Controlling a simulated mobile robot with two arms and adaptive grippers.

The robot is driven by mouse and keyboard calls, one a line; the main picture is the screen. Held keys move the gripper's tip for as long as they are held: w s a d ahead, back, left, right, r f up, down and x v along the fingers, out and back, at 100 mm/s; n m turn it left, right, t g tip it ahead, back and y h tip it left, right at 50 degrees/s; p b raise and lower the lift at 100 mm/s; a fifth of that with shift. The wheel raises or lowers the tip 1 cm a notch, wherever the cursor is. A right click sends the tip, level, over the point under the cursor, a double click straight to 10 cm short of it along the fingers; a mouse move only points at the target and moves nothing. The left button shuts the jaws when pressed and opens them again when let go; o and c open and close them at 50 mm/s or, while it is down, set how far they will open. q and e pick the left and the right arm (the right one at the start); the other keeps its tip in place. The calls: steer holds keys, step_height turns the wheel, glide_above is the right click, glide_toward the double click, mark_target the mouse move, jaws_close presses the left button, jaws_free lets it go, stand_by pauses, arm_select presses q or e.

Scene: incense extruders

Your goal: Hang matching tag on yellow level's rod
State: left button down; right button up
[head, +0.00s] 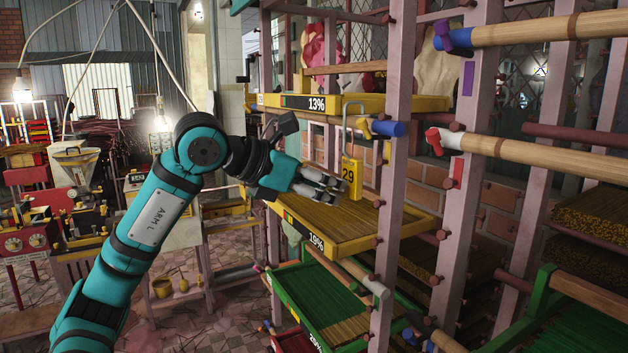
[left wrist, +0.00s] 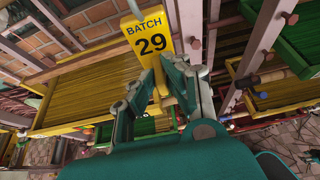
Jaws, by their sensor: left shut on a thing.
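A yellow tag (head: 350,180) marked 29 has a grey wire hook (head: 346,122) on top. In the left wrist view the tag (left wrist: 152,36) reads BATCH 29. My left gripper (head: 328,188) is shut on the tag's lower part and holds it upright above a yellow tray (head: 365,233) labelled 19%. A short rod (head: 387,129) with a blue sleeve and yellow end sticks out from the rack post, just right of the hook. I cannot tell whether the hook touches that rod. My right gripper is out of view.
Another yellow tray (head: 385,103) labelled 13% is above. A green tray (head: 318,306) with sticks is below. Rack posts (head: 394,190) and longer rods (head: 545,160) crowd the right side. Machines (head: 75,220) stand at the far left.

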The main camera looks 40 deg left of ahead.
arm_select(q)
steer(key=shift+w+d+r+p, duration=0.15)
steer(key=shift+w+d+p, duration=0.2)
steer(key=shift+w, duration=0.35)
steer(key=shift+w+f, duration=0.2)
steer(key=shift+f, duration=0.2)
steer(key=shift+f+b, duration=0.65)
steer(key=shift+b, duration=0.15)
steer(key=c, duration=1.3)
jaws_free()
steer(key=shift+s, duration=0.1)
steer(key=shift+o, duration=0.6)
steer(key=shift+o, duration=1.1)
